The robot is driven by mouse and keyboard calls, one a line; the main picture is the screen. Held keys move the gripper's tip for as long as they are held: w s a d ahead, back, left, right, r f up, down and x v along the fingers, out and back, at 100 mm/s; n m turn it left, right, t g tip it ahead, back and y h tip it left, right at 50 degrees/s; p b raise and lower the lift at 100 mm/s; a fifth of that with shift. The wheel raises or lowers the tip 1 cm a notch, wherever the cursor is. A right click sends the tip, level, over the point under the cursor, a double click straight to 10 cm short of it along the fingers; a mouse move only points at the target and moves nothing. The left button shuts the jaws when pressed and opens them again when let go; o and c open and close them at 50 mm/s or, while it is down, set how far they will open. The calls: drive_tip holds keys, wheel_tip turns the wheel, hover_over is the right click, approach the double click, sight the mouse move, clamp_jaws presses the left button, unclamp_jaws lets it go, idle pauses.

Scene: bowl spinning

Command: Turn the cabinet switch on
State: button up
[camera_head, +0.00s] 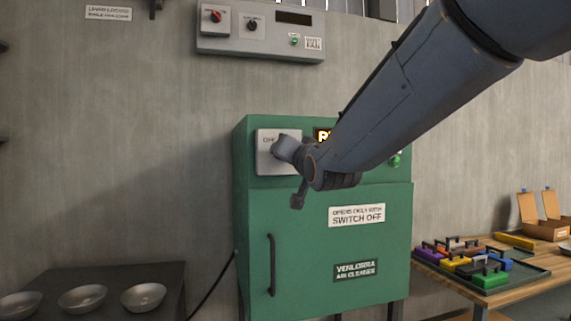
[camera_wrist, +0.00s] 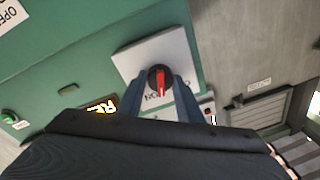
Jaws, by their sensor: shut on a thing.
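The green cabinet (camera_head: 325,260) stands against the wall. Its switch is a black round knob with a red pointer (camera_wrist: 160,81) on a pale grey plate (camera_wrist: 139,60), seen in the wrist view. The pointer's red bar runs toward the bottom of the wrist picture, near upside-down "ON" lettering. My gripper (camera_wrist: 158,86) has one finger on each side of the knob and is shut on it. In the head view my gripper (camera_head: 279,150) is at the plate (camera_head: 265,165) and hides the knob. A lit display starting "RE" (camera_wrist: 98,106) is partly covered by my gripper.
A green button or knob (camera_head: 395,160) is at the cabinet's right. The door has a black handle (camera_head: 271,265). A grey control box (camera_head: 262,48) hangs above. Metal bowls (camera_head: 82,298) stand on a dark table at left; coloured boxes (camera_head: 483,275) lie on the right table.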

drive_tip(key=m+b, duration=0.4)
drive_tip(key=m, duration=0.1)
drive_tip(key=shift+a+f+m+h, duration=0.1)
drive_tip(key=shift+m+h, duration=0.2)
idle(0.4)
drive_tip(key=o, duration=1.1)
drive_tip(key=shift+c, duration=0.2)
drive_tip(key=shift+s, duration=0.15)
drive_tip(key=b+v, duration=0.1)
drive_tip(key=v, duration=0.6)
drive_tip(key=shift+s+b, duration=0.3)
drive_tip(key=shift+b, duration=0.1)
drive_tip(key=shift+f, duration=0.1)
